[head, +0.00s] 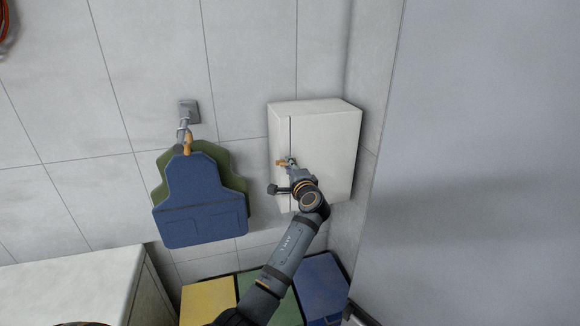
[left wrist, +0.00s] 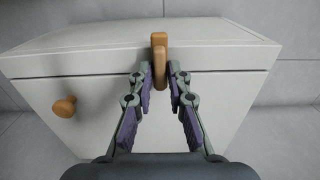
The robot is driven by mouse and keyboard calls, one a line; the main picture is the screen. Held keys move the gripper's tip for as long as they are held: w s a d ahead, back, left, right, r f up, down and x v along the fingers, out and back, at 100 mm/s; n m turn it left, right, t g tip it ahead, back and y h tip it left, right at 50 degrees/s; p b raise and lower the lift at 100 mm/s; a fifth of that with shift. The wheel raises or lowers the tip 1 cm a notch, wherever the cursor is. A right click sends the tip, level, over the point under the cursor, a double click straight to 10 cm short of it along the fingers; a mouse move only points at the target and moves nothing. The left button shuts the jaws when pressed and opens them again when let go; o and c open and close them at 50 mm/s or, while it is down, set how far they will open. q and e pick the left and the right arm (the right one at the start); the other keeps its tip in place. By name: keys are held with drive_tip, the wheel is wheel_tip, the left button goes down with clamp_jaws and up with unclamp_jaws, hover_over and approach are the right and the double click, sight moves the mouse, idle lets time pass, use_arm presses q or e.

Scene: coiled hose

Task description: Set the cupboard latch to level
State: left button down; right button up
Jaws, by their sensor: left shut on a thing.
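The white cupboard (head: 326,150) hangs on the tiled wall, and its front fills much of the left wrist view (left wrist: 225,100). Its wooden latch (head: 280,163) lies across the seam between door and body. In the head view it looks about level; in the left wrist view the latch (left wrist: 160,48) stands square to the seam. My left gripper (head: 290,163) is shut on the latch, with its purple-padded fingers (left wrist: 160,76) on either side of it. A round wooden knob (left wrist: 64,107) sits on the cupboard front, clear of the fingers. My right gripper is not in view.
Blue (head: 205,205) and green (head: 237,180) aprons hang from a wall hook (head: 189,111) left of the cupboard. Yellow (head: 207,300), green (head: 258,282) and blue (head: 320,280) lids lie below. A pale counter (head: 65,285) is at lower left. A large grey panel (head: 480,150) stands at right.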

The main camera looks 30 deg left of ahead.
use_arm(q)
drive_tip(key=c, duration=1.4)
unclamp_jaws()
drive_tip(key=v, duration=0.7)
drive_tip(key=shift+s+d, duration=0.15)
drive_tip(key=shift+s, duration=0.05)
